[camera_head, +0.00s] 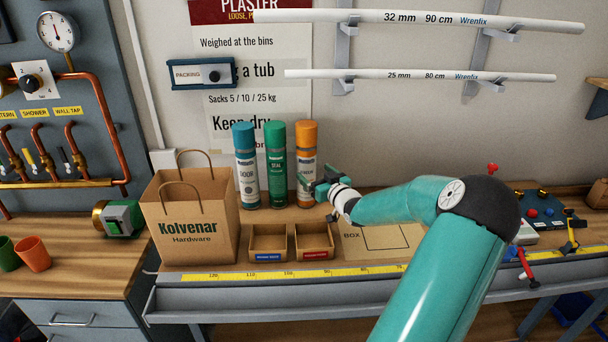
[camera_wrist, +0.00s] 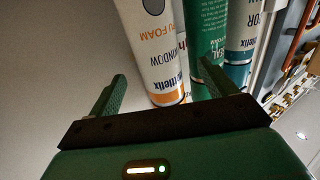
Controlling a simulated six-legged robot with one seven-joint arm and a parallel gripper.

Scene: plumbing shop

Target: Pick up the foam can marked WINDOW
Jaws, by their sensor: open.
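The WINDOW foam can (camera_head: 307,143), white with an orange cap and base, stands upright on the bench at the right end of a row of three cans.
The green SEAL can (camera_head: 276,165) stands close left of the WINDOW can, then the teal DOOR can (camera_head: 246,165). A Kolvenar paper bag (camera_head: 190,215) is farther left. Two small bins (camera_head: 268,256) and a flat cardboard piece (camera_head: 385,238) lie in front. White pipes (camera_head: 420,75) hang above.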

